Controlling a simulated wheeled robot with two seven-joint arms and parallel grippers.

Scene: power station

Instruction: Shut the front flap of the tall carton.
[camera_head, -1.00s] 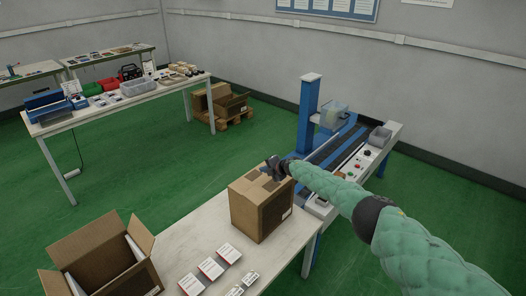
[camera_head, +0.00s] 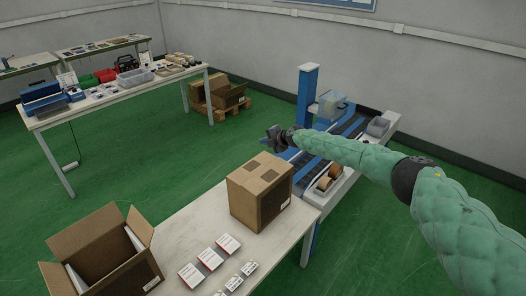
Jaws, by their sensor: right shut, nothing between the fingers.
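The tall carton (camera_head: 259,200) is a brown box standing upright on the near white table. Its top looks flat, with two darker patches on it, and no flap stands up. A white label is on its right side. My right gripper (camera_head: 270,139) is shut and empty. It hangs in the air above and behind the carton's top, apart from it, with its green-sleeved arm coming in from the right. My left gripper is out of view.
An open carton (camera_head: 112,262) with raised flaps stands at the table's left. Several small white boxes (camera_head: 210,259) lie between the cartons on the near table (camera_head: 190,218). Green floor lies open beyond.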

